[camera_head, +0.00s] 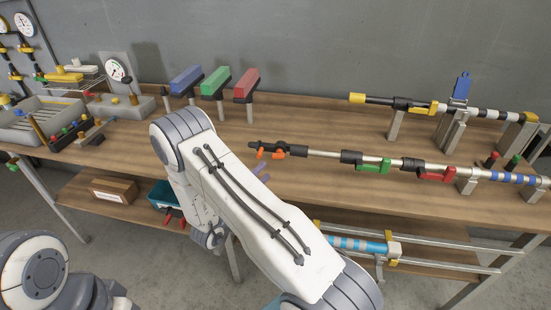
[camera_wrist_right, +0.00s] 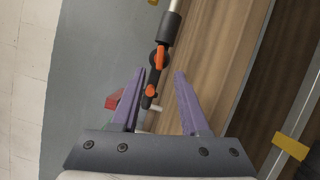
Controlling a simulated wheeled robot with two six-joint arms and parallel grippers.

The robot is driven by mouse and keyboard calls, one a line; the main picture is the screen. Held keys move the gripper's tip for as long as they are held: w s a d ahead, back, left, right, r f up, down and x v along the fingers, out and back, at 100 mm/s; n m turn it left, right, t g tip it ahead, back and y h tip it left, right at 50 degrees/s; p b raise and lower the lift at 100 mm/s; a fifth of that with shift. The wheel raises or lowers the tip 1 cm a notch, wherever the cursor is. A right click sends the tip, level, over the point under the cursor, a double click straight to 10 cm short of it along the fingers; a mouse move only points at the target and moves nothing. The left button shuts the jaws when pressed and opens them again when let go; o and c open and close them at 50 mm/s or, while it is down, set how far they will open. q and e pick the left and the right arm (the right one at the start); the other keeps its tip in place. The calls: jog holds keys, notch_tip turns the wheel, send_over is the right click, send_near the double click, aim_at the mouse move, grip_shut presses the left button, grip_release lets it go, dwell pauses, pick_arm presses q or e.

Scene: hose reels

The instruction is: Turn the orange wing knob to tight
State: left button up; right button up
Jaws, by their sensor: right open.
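The orange wing knob (camera_head: 278,154) is near the left end of a dark and silver rod held above the bench. Its orange parts also show in the right wrist view (camera_wrist_right: 160,57), in line with the rod. I cannot tell how tight the knob is. My left gripper is out of view.
The same rod carries a green knob (camera_head: 373,167) and a red knob (camera_head: 437,173) further right. A second rod with a yellow end (camera_head: 357,98) lies behind it. Blue, green and red blocks on posts stand at the back. A grey tray (camera_head: 40,122) is at left.

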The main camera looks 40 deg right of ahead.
aim_at(277, 158)
jog(key=p+x, duration=0.1)
jog(key=x, duration=0.6)
jog(key=shift+w+d, duration=0.2)
jog(key=shift+d, duration=0.2)
grip_shut()
